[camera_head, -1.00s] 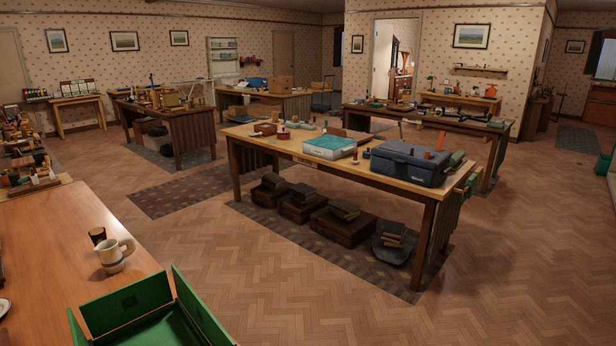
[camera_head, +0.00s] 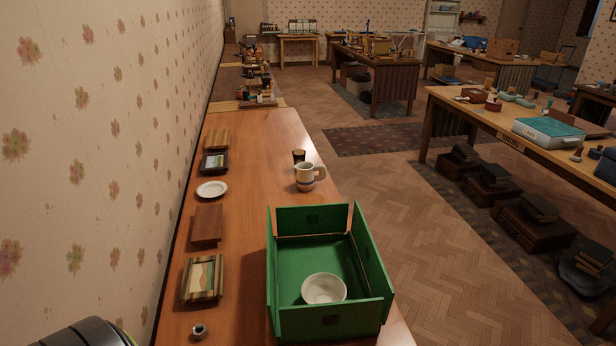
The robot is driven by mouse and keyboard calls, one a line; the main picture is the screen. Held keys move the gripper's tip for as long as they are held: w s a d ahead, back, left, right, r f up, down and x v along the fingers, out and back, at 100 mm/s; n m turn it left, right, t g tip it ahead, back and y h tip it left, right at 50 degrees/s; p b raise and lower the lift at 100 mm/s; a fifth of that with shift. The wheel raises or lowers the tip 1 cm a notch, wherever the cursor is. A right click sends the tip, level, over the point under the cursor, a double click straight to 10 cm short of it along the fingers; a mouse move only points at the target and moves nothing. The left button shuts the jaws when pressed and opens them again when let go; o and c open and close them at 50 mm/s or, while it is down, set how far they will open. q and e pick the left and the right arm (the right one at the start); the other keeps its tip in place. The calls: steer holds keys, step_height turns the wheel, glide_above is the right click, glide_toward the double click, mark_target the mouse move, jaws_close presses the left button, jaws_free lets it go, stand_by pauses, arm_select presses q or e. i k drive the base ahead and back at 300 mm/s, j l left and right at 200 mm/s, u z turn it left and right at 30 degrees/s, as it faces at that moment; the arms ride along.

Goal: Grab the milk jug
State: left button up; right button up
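A cream jug (camera_head: 306,178) with a darker band near its base and a handle on its right side stands upright on the wooden table (camera_head: 250,150), near the table's right edge. It looks like the milk jug. A small dark cup (camera_head: 298,157) stands just behind it. A green open box (camera_head: 375,265) sits in front of the jug, with a white bowl (camera_head: 324,289) inside. Neither of my grippers shows in the view.
Along the wall side of the table are a white plate (camera_head: 212,189), a brown block (camera_head: 207,224), picture frames (camera_head: 203,278) and a small dark-topped item (camera_head: 199,331).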

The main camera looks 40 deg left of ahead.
mark_target(305, 179)
steer(key=i+l+z, duration=0.15)
steer(key=l, duration=0.4)
steer(key=i+l+z, duration=0.2)
steer(key=i+l, duration=0.2)
steer(key=i+l+z, duration=0.15)
steer(key=i+l, duration=0.2)
steer(key=l, duration=0.2)
steer(key=i+l+u, duration=0.1)
steer(key=i+u, duration=0.2)
steer(key=i+l+u, duration=0.3)
steer(key=i, duration=0.2)
steer(key=i+l+u, duration=0.25)
steer(key=i+j+u, duration=0.2)
steer(key=i+u, duration=0.2)
steer(key=i+j+u, duration=0.1)
steer(key=i+u, duration=0.75)
steer(key=i+l+u, duration=0.25)
steer(key=i+u, duration=0.2)
steer(key=k, duration=0.05)
